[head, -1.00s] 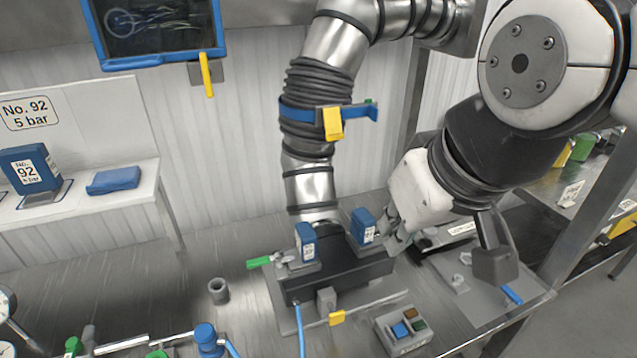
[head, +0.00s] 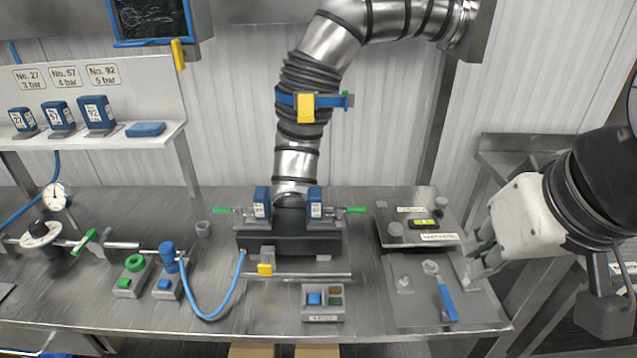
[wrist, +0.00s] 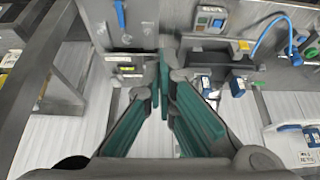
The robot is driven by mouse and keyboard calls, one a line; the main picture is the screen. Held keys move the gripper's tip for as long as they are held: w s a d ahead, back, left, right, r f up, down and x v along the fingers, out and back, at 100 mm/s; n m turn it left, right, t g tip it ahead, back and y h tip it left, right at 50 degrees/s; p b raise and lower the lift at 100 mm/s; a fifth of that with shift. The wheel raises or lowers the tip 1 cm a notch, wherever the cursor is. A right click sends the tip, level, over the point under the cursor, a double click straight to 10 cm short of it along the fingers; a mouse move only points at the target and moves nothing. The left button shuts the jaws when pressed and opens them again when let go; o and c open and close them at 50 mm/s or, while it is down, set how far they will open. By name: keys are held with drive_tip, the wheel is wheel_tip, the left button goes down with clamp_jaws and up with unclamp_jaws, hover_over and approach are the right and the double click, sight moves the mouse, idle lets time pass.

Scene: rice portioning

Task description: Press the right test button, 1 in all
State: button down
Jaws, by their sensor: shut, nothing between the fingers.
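I cannot tell which part is the right test button. Two blue units, left (head: 261,204) and right (head: 315,204), stand upright on a black block (head: 290,242), each beside a green-handled lever. My gripper (head: 474,262) is shut and empty, near the right edge of the right-hand plate, to the right of the block and control box. Its green fingers also show in the wrist view (wrist: 164,72).
A steel pipe (head: 297,170) rises behind the block.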

drive_tip(key=m+h+b, duration=0.1)
drive_tip(key=h+b, duration=0.5)
drive_tip(key=h, duration=0.1)
hover_over(311, 296)
wheel_tip(311, 296, down, 20)
drive_tip(key=shift+f+t, duration=0.2)
drive_tip(key=shift+t, duration=0.1)
wheel_tip(311, 296, down, 7)
drive_tip(key=b, duration=0.3)
drive_tip(key=shift+w, duration=0.15)
drive_tip(key=shift+f+b, duration=0.9)
drive_tip(key=shift+b, duration=0.2)
